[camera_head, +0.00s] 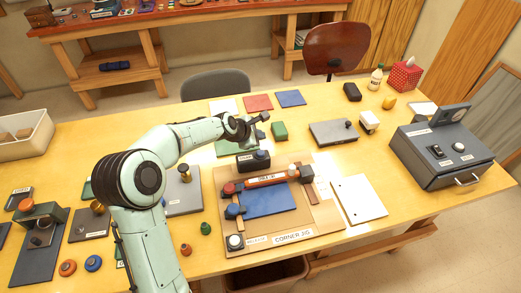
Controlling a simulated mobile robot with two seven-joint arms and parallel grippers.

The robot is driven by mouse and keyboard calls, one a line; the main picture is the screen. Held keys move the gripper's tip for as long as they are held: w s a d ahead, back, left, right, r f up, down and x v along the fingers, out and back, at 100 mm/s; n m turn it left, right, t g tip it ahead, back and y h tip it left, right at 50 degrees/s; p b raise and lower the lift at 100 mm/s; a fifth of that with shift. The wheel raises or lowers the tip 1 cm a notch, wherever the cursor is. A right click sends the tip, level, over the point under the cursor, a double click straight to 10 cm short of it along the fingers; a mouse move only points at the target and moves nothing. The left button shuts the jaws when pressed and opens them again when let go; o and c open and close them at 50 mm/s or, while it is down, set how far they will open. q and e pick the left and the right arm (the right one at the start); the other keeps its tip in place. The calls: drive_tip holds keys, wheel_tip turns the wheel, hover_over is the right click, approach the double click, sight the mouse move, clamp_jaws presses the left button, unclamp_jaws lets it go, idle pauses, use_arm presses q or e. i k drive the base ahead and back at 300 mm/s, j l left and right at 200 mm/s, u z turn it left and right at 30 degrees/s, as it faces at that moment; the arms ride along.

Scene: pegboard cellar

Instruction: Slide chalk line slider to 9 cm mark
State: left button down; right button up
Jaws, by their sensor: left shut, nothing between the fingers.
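My left arm reaches in from the lower left. Its gripper (258,120) is shut and empty, above the table behind the corner jig. A small dark labelled block (253,161) with a rounded top stands just below it in the picture, apart from it. Several plates carry knobs: a grey plate (325,134) with a dark knob at the right, and a grey plate (184,204) with a brass knob, partly hidden by my arm. The labels are too small to read, so I cannot tell which thing is the chalk line slider or where its 9 cm mark is.
The yellow table (400,215) is crowded. The corner jig (225,190) holds a red bar and a blue plate. A grey control box (420,160) stands at the right, a cream bin (42,140) at the left.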

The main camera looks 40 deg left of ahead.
sight(305, 174)
drive_tip(key=k+l, duration=0.75)
drive_tip(key=l, duration=0.2)
